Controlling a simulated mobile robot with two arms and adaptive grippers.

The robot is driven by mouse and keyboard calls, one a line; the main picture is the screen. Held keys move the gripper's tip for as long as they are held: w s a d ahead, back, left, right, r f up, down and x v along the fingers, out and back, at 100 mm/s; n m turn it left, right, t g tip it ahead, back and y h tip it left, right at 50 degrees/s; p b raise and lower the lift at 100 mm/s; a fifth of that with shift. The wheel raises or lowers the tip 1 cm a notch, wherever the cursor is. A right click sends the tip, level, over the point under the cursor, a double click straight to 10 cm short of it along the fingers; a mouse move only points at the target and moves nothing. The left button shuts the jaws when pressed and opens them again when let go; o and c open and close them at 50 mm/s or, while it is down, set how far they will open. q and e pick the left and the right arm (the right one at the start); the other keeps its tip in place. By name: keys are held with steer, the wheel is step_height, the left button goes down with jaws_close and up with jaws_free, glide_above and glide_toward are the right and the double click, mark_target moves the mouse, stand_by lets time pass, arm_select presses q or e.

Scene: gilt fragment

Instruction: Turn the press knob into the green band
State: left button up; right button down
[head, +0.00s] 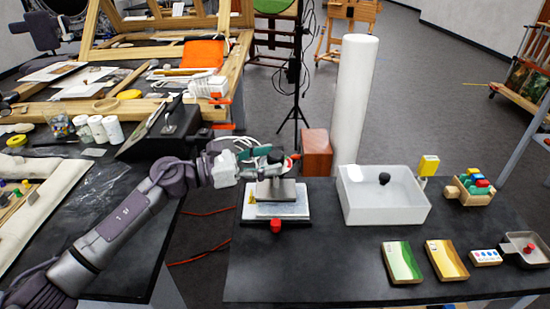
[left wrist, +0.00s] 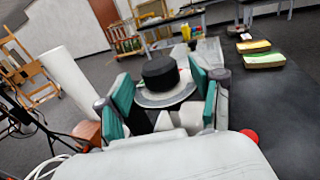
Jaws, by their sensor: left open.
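The press (head: 277,190) stands on the dark table in the head view, with a grey plate over a pale base and a red knob (head: 275,225) at its front. My left gripper (head: 278,160) is at the top of the press. In the left wrist view, a black round knob (left wrist: 160,72) on a pale disc (left wrist: 165,97) shows between the open teal finger pads. A gap shows beside the knob, and I cannot tell whether either pad touches it. I cannot make out the green band. My right gripper is not in view.
A white tub (head: 385,207) holding a dark ball stands right of the press. A tall white roll (head: 354,105) and a reddish-brown block (head: 316,152) are behind. Green (head: 402,262) and yellow (head: 446,260) boxes lie front right. The table's front middle is clear.

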arm_select(q)
steer(key=v, duration=1)
